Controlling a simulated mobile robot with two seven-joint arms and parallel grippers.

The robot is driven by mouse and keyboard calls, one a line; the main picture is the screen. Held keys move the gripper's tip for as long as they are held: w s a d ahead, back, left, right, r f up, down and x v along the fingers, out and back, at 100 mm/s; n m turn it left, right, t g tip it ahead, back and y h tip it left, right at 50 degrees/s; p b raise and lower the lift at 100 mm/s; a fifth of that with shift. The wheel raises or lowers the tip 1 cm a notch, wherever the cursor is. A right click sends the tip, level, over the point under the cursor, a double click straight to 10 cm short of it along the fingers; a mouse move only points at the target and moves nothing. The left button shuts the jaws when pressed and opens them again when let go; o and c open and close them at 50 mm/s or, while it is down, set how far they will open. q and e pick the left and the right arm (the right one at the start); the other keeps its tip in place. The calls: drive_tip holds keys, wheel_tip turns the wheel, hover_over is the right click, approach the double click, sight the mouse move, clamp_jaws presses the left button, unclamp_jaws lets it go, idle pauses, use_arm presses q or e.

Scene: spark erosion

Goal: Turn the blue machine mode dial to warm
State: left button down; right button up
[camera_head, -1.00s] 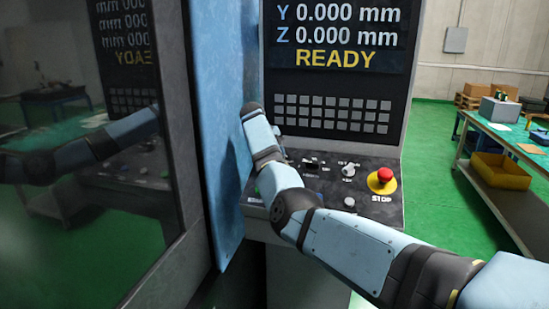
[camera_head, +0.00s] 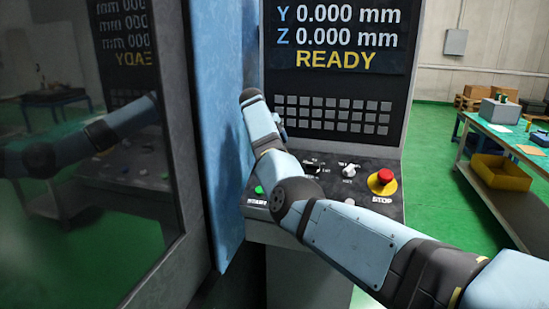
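The machine's sloping control panel (camera_head: 378,168) is at centre, below the screen. It carries a black dial (camera_head: 312,168) with small labels around it, partly behind my arm, and a white knob (camera_head: 348,170) with labels above and below. The lettering is too small to read, so I cannot tell which is the mode dial or where it points. My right arm crosses from the lower right over the panel's left part, its far end beside the blue panel edge. Its gripper fingers are hidden behind the arm. My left gripper is not in view.
A red stop button (camera_head: 382,178) on a yellow base sits at the panel's right. A green start button (camera_head: 259,190) and a white button (camera_head: 349,201) are lower. A tall blue panel (camera_head: 222,150) borders the left. A bench with a yellow bin (camera_head: 500,172) stands right.

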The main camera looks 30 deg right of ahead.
wheel_tip(320, 180, up, 16)
drive_tip(key=shift+f, duration=0.2)
idle(0.4)
